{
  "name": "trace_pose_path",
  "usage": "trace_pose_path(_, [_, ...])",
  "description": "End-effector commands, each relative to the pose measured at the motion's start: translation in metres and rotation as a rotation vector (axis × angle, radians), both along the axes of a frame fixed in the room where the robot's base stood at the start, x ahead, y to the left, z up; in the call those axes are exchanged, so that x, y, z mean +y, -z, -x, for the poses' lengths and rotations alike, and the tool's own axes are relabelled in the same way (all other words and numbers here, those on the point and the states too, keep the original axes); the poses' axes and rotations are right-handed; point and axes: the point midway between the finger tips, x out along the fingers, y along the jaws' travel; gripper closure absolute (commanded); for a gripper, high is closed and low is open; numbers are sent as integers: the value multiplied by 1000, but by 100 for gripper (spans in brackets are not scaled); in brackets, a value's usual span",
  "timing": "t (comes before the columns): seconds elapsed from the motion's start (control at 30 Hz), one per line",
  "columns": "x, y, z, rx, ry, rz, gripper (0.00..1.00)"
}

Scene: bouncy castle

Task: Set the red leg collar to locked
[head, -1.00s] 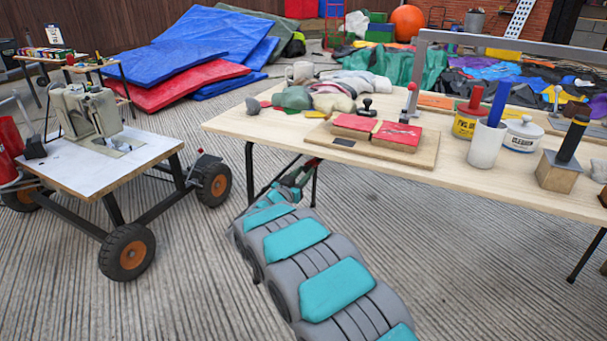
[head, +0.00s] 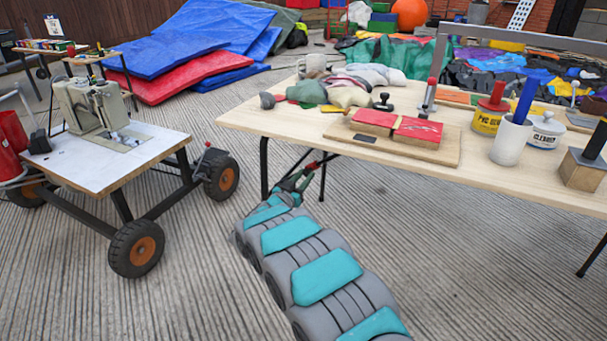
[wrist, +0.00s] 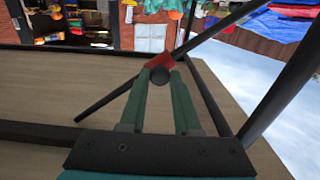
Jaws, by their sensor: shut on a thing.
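The red leg collar (wrist: 160,62) sits on a dark metal bar under the wooden table, and a dark round end shows just below it in the wrist view. In the head view the collar (head: 312,166) is a small red spot below the table's near left part. My gripper (wrist: 162,74) has two green fingers closed on the collar from below in that wrist picture. My gripper (head: 301,179) also shows in the head view, at the end of my grey and teal arm. Whether the collar is locked cannot be told.
The table (head: 400,170) bears red pads on a board, cloth bags, glue tins and a white cup (head: 510,140). Its dark legs and bars surround my gripper. A wheeled cart (head: 100,160) with a sewing machine stands left.

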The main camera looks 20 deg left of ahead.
Motion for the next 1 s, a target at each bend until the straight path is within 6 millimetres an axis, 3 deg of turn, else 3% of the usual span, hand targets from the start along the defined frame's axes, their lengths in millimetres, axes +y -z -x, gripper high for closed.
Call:
trace_pose_path(0.07, [3,1,1,2,-9,2,100])
trace_pose_path(0.1, [4,2,1,2,-9,3,67])
trace_pose_path(0.37, [3,1,1,1,-6,2,38])
trace_pose_path(0.67, [3,1,3,1,-5,2,38])
trace_pose_path(1.0, [7,2,52,1,-8,5,38])
